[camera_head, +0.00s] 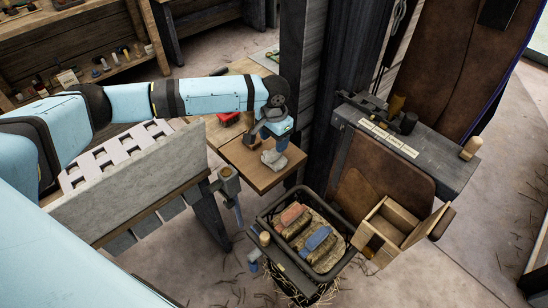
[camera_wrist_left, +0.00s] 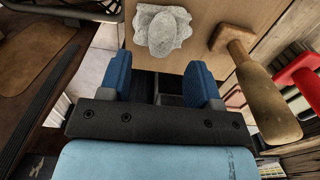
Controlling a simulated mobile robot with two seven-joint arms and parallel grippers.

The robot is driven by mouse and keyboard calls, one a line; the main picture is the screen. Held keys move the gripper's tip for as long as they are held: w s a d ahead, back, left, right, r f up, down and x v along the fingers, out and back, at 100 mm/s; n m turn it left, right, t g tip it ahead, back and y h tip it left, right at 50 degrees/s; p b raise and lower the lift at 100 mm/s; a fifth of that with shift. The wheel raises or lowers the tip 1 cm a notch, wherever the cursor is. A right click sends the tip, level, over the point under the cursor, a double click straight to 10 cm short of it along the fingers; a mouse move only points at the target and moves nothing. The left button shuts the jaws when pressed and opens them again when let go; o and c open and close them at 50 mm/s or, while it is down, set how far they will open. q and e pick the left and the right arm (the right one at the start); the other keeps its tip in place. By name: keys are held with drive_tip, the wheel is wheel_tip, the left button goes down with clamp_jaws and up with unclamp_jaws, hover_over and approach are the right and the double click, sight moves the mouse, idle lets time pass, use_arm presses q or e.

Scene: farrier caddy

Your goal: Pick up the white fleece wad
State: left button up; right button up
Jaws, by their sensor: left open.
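The white fleece wad (camera_head: 273,158) is a lumpy grey-white clump. It lies on a wooden board (camera_head: 250,172) near its right part. My left gripper (camera_head: 272,140) is above and beside the wad, with its blue fingers pointing down. The left wrist view shows the wad (camera_wrist_left: 162,30) just beyond the two spread fingertips of the left gripper (camera_wrist_left: 159,68), which hold nothing. The wad looks apart from both fingers. My right gripper is in neither view.
A dark post (camera_head: 345,90) rises right of the board. A black crate with brushes (camera_head: 265,222) stands below, near an open wooden box (camera_head: 402,222).

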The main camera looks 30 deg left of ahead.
sight(273, 152)
use_arm(q)
wheel_tip(273, 152, down, 6)
drive_tip(key=shift+a+r, duration=0.15)
idle(0.3)
clamp_jaws()
